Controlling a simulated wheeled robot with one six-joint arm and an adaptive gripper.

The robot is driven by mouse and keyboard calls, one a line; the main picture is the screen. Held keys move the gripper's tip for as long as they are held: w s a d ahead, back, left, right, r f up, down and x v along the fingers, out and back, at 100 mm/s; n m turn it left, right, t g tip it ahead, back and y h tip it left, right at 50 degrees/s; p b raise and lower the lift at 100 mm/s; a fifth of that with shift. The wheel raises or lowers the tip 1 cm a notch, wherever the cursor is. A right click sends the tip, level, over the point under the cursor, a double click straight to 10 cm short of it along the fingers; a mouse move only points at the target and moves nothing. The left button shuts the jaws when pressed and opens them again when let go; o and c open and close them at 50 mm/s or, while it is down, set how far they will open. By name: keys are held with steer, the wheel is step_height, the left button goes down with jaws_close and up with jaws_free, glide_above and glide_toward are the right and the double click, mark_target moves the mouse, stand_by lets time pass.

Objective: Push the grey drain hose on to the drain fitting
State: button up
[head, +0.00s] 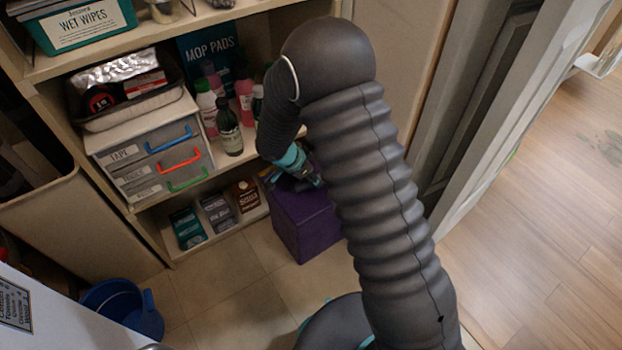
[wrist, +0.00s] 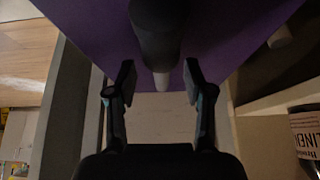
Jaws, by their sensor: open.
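In the wrist view my gripper (wrist: 159,80) is open, with one finger on each side of a dark grey cylinder (wrist: 157,30). This cylinder comes down from the top edge and looks like the grey hose. A narrower pale end (wrist: 162,82) shows below it, between the fingertips; I cannot tell whether it is part of the hose or the fitting. In the head view my gripper (head: 300,168) is at the purple box (head: 303,225); my arm hides the hose and fitting there.
Shelves left of the box hold a grey drawer unit (head: 150,160), bottles (head: 228,128) and small cartons (head: 187,228). A blue bucket (head: 125,305) stands on the floor at lower left. A grey door frame (head: 480,110) is at the right. Some tiled floor (head: 225,275) is clear.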

steer(key=shift+x, duration=0.75)
steer(key=shift+c, duration=0.2)
jaws_close()
